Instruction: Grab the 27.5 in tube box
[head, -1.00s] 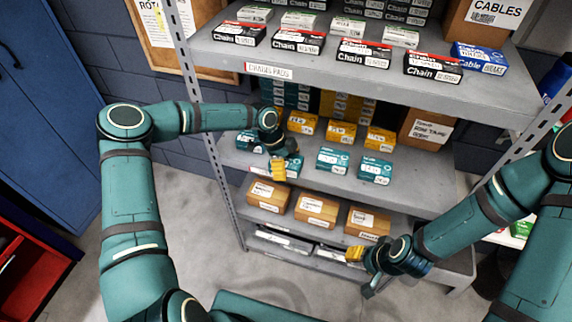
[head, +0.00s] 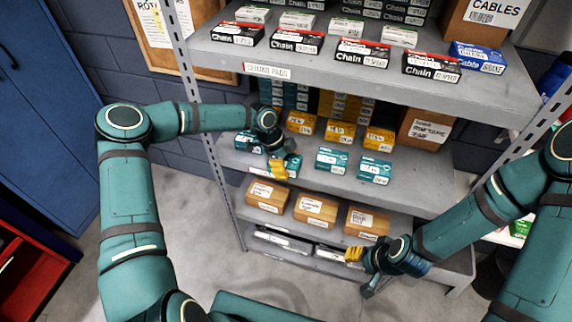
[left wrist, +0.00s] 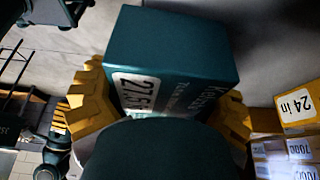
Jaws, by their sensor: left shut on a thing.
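The 27.5 in tube box is a teal carton. In the left wrist view the box (left wrist: 172,55) shows a white label reading 27.5 and sits between the two yellow fingers. My left gripper (head: 278,168) is shut on it at the middle shelf's front left, where the box (head: 293,163) is partly hidden by the fingers. I cannot tell whether the box still touches the shelf. My right gripper (head: 355,254) is low at the right, in front of the lower shelf; no object shows in it, and its finger gap is unclear.
More teal boxes (head: 332,160) stand to the right on the middle shelf (head: 415,190), with one at the left. Yellow boxes (head: 341,132) stand behind. The upper shelf (head: 370,85) with chain boxes overhangs them. Brown boxes (head: 316,208) sit below. A slotted post (head: 200,100) stands at the left.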

